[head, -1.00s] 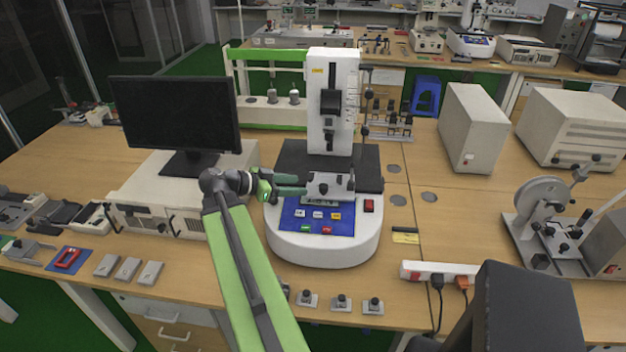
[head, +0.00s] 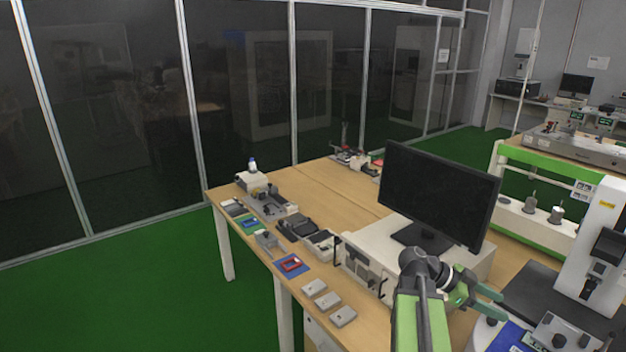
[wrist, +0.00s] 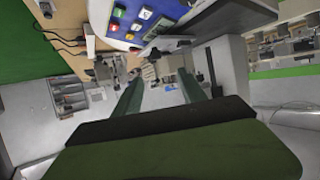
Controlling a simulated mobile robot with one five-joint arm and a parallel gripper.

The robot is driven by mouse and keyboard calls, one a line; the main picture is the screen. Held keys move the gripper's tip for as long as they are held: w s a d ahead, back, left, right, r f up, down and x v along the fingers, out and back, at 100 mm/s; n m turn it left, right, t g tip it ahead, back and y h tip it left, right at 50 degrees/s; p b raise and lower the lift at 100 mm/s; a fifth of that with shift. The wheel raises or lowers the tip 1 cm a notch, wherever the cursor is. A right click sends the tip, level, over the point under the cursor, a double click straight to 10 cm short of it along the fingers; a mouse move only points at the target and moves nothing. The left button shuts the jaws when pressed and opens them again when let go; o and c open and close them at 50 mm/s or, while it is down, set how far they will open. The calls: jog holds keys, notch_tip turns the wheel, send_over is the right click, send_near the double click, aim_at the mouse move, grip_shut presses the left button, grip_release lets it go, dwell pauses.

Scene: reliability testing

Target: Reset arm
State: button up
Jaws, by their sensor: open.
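My arm shows light green in the head view, reaching over the bench's front edge. My gripper (head: 499,304) has dark green fingers, spread apart, with nothing visible between them. It is in front of the white box under the monitor and left of the white test machine (head: 592,260). Whether it touches the machine is unclear. In the wrist view the two fingers of my gripper (wrist: 159,78) stand apart. The machine's blue button panel (wrist: 125,12) is at the top there, and also at the bottom right of the head view (head: 508,340).
A black monitor (head: 438,195) stands on a white box (head: 365,262) behind my arm. Small grey blocks (head: 328,301), a red part (head: 291,264) and several fixtures lie along the bench's left part. Green floor (head: 150,290) left of the bench is clear, up to dark glass walls (head: 270,90).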

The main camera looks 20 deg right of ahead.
jog(key=w+a+f+n+t+y, duration=0.1)
jog(key=w+a+f+n+t, duration=0.25)
jog(key=w+a, duration=0.6)
jog(key=w+a+f+n+t+y, duration=0.15)
jog(key=w+a+f+n, duration=0.25)
jog(key=w+a, duration=0.55)
jog(key=a+f+n+t+y, duration=0.1)
jog(key=a+f+n+y, duration=0.2)
jog(key=a+n, duration=0.6)
jog(key=w+a+f+n+t+y, duration=0.1)
jog(key=a+f+n+y, duration=0.3)
jog(key=a+n, duration=0.5)
jog(key=a+t+y, duration=0.1)
jog(key=a, duration=0.9)
jog(key=shift+w+a, duration=0.2)
jog(key=shift+a, duration=0.15)
jog(key=shift+f, duration=0.1)
